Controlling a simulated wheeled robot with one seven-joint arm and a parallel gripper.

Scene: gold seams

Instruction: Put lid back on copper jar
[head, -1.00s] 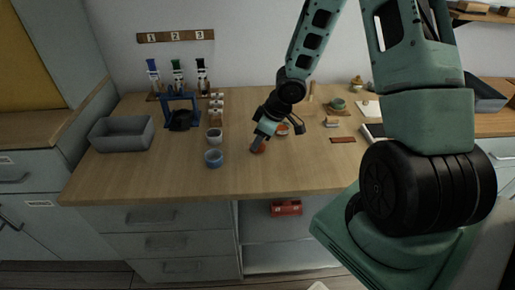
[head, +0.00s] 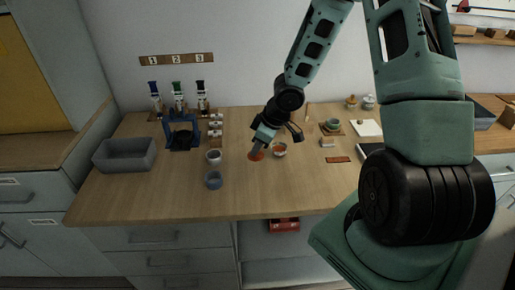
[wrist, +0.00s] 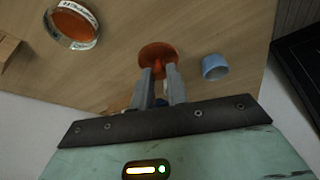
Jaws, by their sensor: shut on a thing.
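The lid (wrist: 157,54) is a round copper-orange disc with a small knob. My gripper (wrist: 160,80) is shut on the knob, with the disc beyond the fingertips. In the head view the lid (head: 256,155) hangs below my gripper (head: 259,146), seemingly a little above the table. The copper jar (wrist: 72,25) is an open, round, pale-rimmed jar with a lettered label and copper-coloured inside. It stands upright on the table, apart from the lid, and in the head view the copper jar (head: 279,150) is just right of it.
A blue cup (head: 214,181) and a white cup (head: 214,157) stand left of the gripper. A grey bin (head: 124,155) and a blue stand (head: 182,133) are farther left. A reddish-brown slab (head: 338,160) lies right of the jar. The front middle of the wooden table is clear.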

